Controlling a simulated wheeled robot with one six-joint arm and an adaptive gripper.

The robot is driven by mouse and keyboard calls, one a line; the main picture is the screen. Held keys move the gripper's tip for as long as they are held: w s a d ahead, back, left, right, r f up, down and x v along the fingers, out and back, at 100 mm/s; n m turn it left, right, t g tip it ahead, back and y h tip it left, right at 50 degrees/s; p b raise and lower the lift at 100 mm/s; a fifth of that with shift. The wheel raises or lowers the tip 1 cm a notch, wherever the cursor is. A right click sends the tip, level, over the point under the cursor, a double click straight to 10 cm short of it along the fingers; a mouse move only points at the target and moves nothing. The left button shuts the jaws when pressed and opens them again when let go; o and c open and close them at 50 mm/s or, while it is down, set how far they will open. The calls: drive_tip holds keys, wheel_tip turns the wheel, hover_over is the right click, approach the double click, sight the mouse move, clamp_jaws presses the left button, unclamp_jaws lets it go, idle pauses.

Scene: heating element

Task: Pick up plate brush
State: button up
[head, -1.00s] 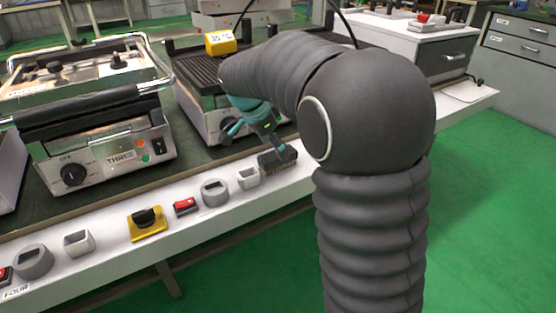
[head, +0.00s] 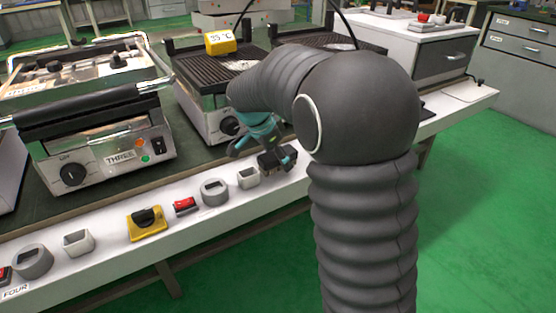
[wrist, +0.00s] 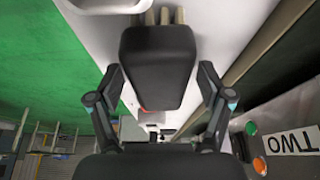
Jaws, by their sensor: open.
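The plate brush shows in the wrist view as a black block (wrist: 158,62) with pale bristles at its top edge. In the head view it is a dark block (head: 278,160) on the white front ledge. My gripper (wrist: 160,78) is open, with one finger on each side of the black block. Gaps show between the fingers and the block, so it is not clamped. In the head view my gripper (head: 266,148) is just above and at the brush. Its fingertips are hard to separate from the brush there.
A grill (head: 200,85) with a yellow 35 °C display (head: 220,42) stands behind my gripper. Grill THREE (head: 105,150) is to the left. A white socket (head: 248,178), a grey ring (head: 214,192) and a red switch (head: 185,205) sit along the ledge (head: 235,212).

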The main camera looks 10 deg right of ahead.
drive_tip(key=shift+f, duration=0.15)
idle(0.4)
drive_tip(key=c, duration=1.3)
